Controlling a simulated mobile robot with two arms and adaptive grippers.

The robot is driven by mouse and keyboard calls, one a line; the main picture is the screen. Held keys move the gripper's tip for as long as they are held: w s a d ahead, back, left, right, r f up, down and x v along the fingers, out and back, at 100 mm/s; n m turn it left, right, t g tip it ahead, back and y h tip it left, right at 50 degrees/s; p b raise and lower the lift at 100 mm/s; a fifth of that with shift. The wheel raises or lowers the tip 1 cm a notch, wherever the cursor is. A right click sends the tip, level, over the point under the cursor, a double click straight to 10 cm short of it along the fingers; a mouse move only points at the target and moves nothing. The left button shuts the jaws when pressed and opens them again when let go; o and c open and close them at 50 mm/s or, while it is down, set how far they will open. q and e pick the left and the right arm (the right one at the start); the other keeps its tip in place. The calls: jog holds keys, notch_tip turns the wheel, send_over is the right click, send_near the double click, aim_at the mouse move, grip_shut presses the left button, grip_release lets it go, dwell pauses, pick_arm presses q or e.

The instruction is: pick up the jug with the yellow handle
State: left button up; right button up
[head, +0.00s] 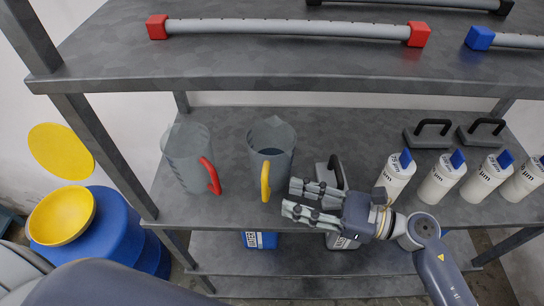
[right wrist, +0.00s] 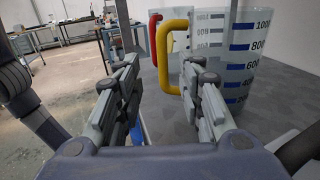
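The jug with the yellow handle (head: 272,150) is a clear grey measuring jug standing upright on the middle shelf, its yellow handle (head: 265,182) facing the shelf's front edge. In the right wrist view the jug (right wrist: 246,60) shows blue scale marks, with its yellow handle (right wrist: 172,57) ahead of and above the fingers. My right gripper (head: 290,201) is open and empty, just right of the handle and apart from it in the head view; it also shows in the right wrist view (right wrist: 160,85). My left gripper is not in view.
A similar jug with a red handle (head: 190,158) stands to the left. White bottles with blue caps (head: 396,175) stand in a row at right. A grey container with a black handle (head: 330,172) is behind my right gripper. The upper shelf (head: 280,62) overhangs the back.

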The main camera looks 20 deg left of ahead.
aim_at(265, 188)
jog(key=shift+a+r, duration=0.15)
jog(key=shift+a, duration=1)
jog(key=shift+w+a+p, duration=0.15)
jog(key=shift+a+p, duration=0.1)
jog(key=shift+p, duration=0.1)
jog(key=shift+a+p, duration=0.25)
jog(key=shift+p, duration=0.05)
jog(key=a+p, duration=0.2)
jog(key=a, duration=0.2)
jog(key=shift+w, duration=0.15)
jog(key=shift+a, duration=0.2)
jog(key=shift+f, duration=0.2)
jog(key=shift+d, duration=0.1)
jog(key=shift+c, duration=1.1)
grip_shut()
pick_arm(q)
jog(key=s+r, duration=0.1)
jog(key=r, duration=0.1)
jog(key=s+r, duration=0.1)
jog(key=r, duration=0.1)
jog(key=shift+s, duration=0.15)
pick_arm(e)
jog(key=shift+r, duration=0.1)
